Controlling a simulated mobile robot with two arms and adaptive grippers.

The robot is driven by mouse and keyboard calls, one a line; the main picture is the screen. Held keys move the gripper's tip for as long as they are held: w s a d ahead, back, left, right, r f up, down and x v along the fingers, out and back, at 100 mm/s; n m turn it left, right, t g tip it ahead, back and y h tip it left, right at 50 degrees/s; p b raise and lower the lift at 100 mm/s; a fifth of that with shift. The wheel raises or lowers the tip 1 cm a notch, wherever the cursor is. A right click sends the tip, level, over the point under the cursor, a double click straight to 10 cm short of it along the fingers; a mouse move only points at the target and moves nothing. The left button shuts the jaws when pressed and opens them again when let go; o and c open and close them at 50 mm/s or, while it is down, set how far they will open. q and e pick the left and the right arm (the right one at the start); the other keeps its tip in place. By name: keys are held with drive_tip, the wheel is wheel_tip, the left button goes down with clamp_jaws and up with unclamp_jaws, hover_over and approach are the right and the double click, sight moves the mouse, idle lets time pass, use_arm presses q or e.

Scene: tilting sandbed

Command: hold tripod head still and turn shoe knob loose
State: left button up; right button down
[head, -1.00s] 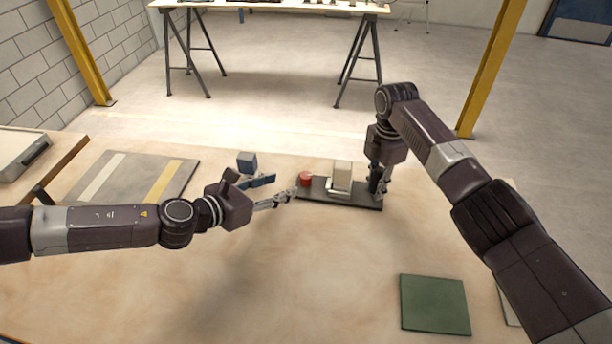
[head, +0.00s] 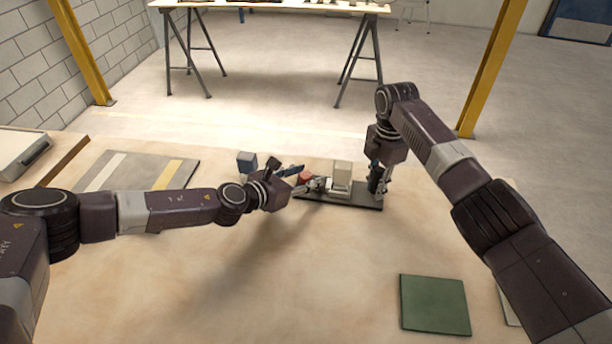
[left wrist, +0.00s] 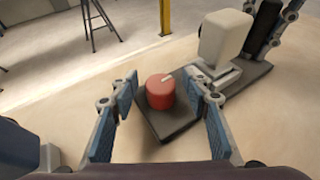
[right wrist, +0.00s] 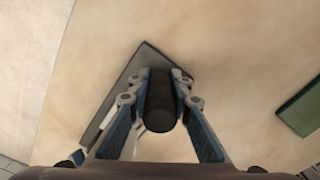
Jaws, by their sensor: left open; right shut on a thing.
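The tripod head has a dark base plate (head: 352,203) on the table, with a pale block (head: 342,173) standing on it. The red knob (head: 304,176) is at the plate's left end. In the left wrist view the red knob (left wrist: 160,95) has a pale mark on top and stands between the fingers of my left gripper (left wrist: 165,88). That gripper is open, with space visible on both sides of the knob. My right gripper (right wrist: 160,78) is shut on a dark upright handle (right wrist: 160,105) at the plate's right end. The fingers partly hide the handle in the head view.
A blue cube (head: 246,160) stands just behind my left gripper. A grey mat with stripes (head: 128,178) lies at the left and a green square (head: 435,305) at the front right. The table's front middle is clear. A trestle table (head: 270,7) stands far behind.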

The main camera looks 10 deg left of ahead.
use_arm(q)
clamp_jaws()
idle(0.3)
drive_tip(key=shift+d+r+n+y, duration=0.1)
drive_tip(key=shift+n+y, duration=0.2)
drive_tip(key=shift+n+t, duration=0.3)
drive_tip(key=n+t+y, duration=0.1)
drive_tip(key=n+y, duration=0.1)
drive_tip(key=y, duration=0.1)
drive_tip(key=n+t+y, duration=0.1)
drive_tip(key=n+y, duration=0.2)
drive_tip(key=y, duration=0.1)
drive_tip(key=shift+d+n, duration=0.15)
drive_tip(key=shift+n, duration=0.15)
drive_tip(key=n+y, duration=0.2)
drive_tip(key=y, duration=0.1)
drive_tip(key=n+g+y, duration=0.1)
drive_tip(key=n+y, duration=0.2)
drive_tip(key=shift+a+n, duration=0.2)
drive_tip(key=shift+n, duration=0.1)
drive_tip(key=shift+g+y, duration=0.3)
drive_tip(key=shift+y, duration=0.1)
